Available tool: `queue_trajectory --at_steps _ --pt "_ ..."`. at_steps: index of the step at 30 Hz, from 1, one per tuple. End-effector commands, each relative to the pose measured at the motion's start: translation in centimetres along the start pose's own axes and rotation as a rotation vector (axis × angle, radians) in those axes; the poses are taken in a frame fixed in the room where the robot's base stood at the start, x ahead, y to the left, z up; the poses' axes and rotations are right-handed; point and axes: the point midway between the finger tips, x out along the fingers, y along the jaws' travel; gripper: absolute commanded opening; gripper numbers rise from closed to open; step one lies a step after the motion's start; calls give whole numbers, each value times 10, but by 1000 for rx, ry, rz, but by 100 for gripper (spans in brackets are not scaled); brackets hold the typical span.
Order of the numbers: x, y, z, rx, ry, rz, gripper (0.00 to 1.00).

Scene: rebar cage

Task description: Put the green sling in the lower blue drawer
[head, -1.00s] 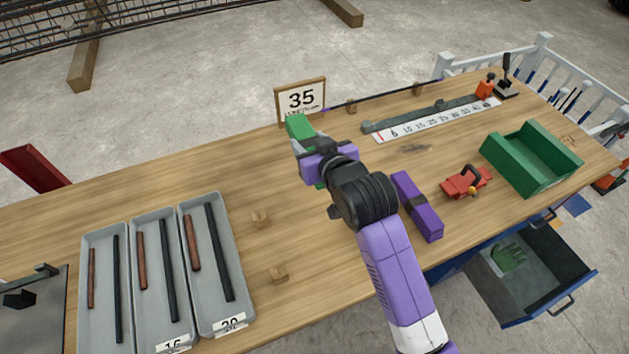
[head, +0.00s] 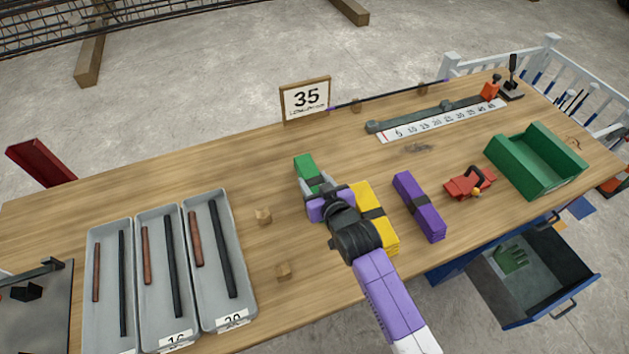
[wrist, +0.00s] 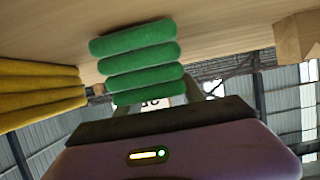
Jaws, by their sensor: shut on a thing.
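The green sling (head: 303,167) is a folded bundle above or on the wooden bench; in the wrist view its stacked green layers (wrist: 140,60) show in front of my gripper. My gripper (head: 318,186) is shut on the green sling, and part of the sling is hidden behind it. I cannot tell whether the sling touches the bench. A blue drawer (head: 553,304) stands pulled out below the right end of the bench, with a green glove (head: 513,258) inside. I cannot see whether another drawer lies above it.
A yellow sling (head: 388,236) lies right beside my gripper and a purple sling (head: 419,206) lies further right. A red clamp-like tool (head: 470,183) and a green open bin (head: 535,165) stand before the drawer side. Grey trays (head: 168,275) with bars fill the left.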

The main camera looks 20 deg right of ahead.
Motion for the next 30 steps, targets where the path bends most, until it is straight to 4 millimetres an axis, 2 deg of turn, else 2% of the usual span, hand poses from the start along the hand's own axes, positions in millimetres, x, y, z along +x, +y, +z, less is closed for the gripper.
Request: queue_trajectory --at_steps 11,12,15,26,30 --pt "2 0 2 0 5 0 0" --pt "1 0 3 0 1 0 51" --pt "1 0 2 0 1 0 67" --pt "0 0 -1 0 1 0 67" --pt "-13 0 1 0 1 0 67"
